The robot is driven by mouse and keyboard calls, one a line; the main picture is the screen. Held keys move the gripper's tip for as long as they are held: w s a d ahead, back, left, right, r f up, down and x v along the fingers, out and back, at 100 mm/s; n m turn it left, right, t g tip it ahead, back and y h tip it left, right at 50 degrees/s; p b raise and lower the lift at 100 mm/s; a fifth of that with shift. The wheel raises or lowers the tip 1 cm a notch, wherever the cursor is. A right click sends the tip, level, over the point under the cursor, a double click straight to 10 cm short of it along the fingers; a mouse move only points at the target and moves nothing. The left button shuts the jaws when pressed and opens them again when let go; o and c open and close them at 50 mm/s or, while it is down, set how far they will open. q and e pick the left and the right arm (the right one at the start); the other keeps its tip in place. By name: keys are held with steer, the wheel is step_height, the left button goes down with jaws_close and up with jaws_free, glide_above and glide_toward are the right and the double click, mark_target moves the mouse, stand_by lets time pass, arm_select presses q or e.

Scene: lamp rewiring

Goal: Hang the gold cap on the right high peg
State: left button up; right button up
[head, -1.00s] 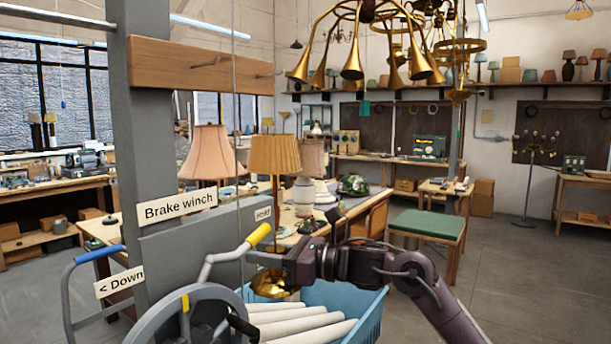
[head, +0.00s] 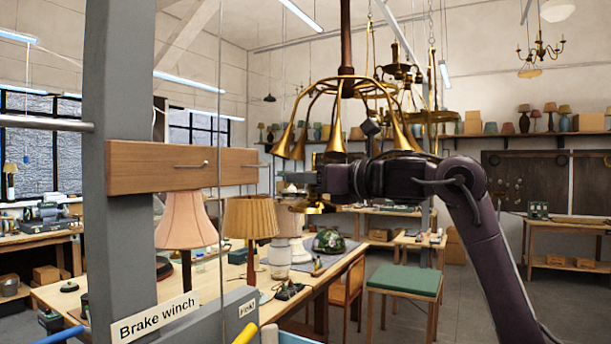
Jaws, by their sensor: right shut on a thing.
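My right gripper (head: 300,184) is raised, its arm coming in from the right. It is shut on the gold cap (head: 309,208), a small shiny brass dome that shows just below the fingers. The fingers and arm hide part of its grip. The wooden peg board (head: 150,168) is fixed to the grey post at left. Its left peg (head: 194,165) and right high peg (head: 250,165) stick out of its face; both look bare. The cap is apart from the board, to the right of the right peg and a little lower in the picture. My left gripper is not in view.
A brass chandelier (head: 346,80) with several horn arms hangs right above and behind my right arm. A thin cable (head: 220,100) runs down in front of the board. Lamps stand on the bench below, including a pleated tan shade (head: 251,217). A sign (head: 158,319) reads "Brake winch".

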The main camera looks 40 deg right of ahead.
steer(key=p, duration=0.1)
glide_toward(244, 183)
steer(key=shift+r+p+x, duration=0.2)
steer(key=shift+x, duration=0.75)
steer(key=shift+r+p+x, duration=0.2)
steer(key=shift+r+x, duration=0.05)
steer(key=shift+x, duration=0.75)
steer(key=shift+r+p+x, duration=0.2)
steer(key=shift+x, duration=0.75)
steer(key=shift+f, duration=0.2)
steer(key=shift+w+f+b, duration=0.1)
steer(key=shift+f+b, duration=0.25)
steer(key=shift+f, duration=0.15)
steer(key=o, duration=1.1)
